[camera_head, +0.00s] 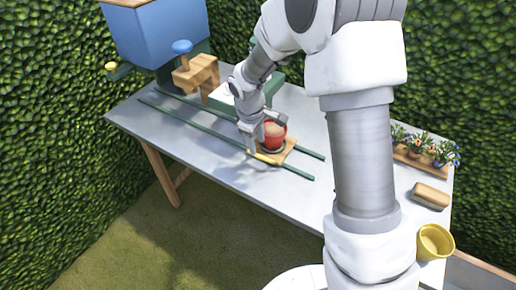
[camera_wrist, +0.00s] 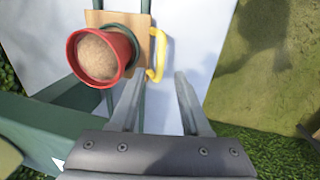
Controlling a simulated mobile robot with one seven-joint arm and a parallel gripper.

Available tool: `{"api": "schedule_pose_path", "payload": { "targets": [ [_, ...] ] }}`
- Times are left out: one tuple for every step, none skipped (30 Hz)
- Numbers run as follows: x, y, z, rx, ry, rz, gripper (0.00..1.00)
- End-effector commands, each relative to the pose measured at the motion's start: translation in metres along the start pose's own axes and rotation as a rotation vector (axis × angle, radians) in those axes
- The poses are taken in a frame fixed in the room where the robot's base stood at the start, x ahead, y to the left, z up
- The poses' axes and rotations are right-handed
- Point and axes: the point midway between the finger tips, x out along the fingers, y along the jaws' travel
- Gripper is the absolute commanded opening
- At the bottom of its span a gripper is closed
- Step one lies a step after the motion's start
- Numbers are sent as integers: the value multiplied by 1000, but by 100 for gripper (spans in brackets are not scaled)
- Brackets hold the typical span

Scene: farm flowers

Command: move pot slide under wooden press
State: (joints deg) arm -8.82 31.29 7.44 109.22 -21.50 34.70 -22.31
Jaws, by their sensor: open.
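A red pot filled with brown soil (camera_head: 273,135) stands upright on a wooden slide (camera_head: 289,151), which sits across two green rails. The pot (camera_wrist: 100,57) and slide (camera_wrist: 135,20) also show in the wrist view, with a yellow handle (camera_wrist: 157,57) on the slide's edge. My gripper (camera_wrist: 157,85) is open and empty. Its fingertips point at the handle, which appears just ahead of the gap between them. In the head view my gripper (camera_head: 259,139) is beside the pot, partly hiding the slide.
Green rails (camera_head: 190,134) run along the grey table (camera_head: 130,119). A blue hopper (camera_head: 155,30) stands behind the press. A green-edged box stands behind my wrist. At right are a flower tray (camera_head: 420,162), a wooden block (camera_head: 431,195) and a yellow pot (camera_head: 434,242). The rails between press and slide look clear.

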Motion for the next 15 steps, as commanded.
{"api": "schedule_pose_path", "payload": {
  "targets": [
    [-16,1,0,2,4,3,47],
    [-24,1,0,3,4,3,47],
    [-34,1,-1,2,4,3,47],
    [-41,1,-1,1,4,3,47],
    [-49,1,-1,1,4,3,47],
    [-58,1,-1,1,4,3,47],
    [-65,1,-1,1,4,3,47],
    [-72,1,-1,2,3,3,47],
    [-80,1,-1,1,4,3,47],
    [-86,1,-1,1,3,3,47],
    [-91,1,-1,1,4,3,47],
    [-97,0,-1,0,3,1,47],
    [-101,0,-1,0,2,1,47],
    [-105,0,-1,0,3,1,47],
    [-109,0,0,0,2,1,47]
  ]
}}
